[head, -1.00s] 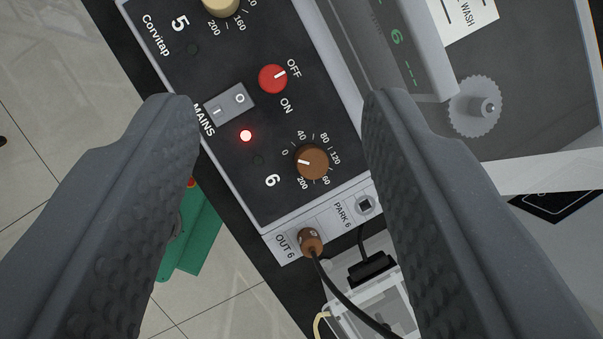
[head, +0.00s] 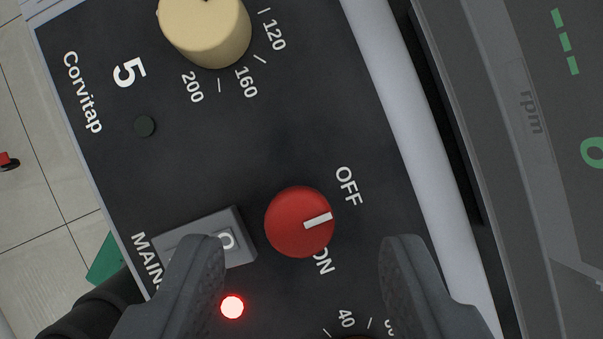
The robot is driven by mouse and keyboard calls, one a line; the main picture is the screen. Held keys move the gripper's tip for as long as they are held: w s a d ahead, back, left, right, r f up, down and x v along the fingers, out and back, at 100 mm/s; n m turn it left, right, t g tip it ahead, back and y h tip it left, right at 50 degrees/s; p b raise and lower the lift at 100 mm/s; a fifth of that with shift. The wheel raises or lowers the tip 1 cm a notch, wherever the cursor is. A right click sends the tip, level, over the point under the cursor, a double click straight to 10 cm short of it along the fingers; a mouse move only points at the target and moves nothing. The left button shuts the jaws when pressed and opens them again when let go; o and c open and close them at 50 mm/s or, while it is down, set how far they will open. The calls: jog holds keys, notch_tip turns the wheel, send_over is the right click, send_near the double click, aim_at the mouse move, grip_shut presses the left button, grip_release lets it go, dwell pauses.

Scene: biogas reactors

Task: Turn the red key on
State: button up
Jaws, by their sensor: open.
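The red key (head: 300,222) is a round red knob on a dark control panel (head: 240,130). Its white pointer mark points to the right and slightly up, nearer the OFF label (head: 348,187) than the ON label (head: 323,262), which the knob partly overlaps in view. My gripper (head: 303,245) is open. In the picture its fingertips stand left and right of the red key and slightly below it, with clear gaps on both sides. The left fingertip covers part of the MAINS switch. I cannot tell the fingers' height above the panel.
The grey MAINS rocker switch (head: 236,240) is close left of the key, and a lit red lamp (head: 232,307) is below. A cream dial (head: 205,28) stands at the top. A grey unit with a green display (head: 565,45) is to the right.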

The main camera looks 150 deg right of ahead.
aim_at(300, 216)
jog(key=shift+x, duration=1.25)
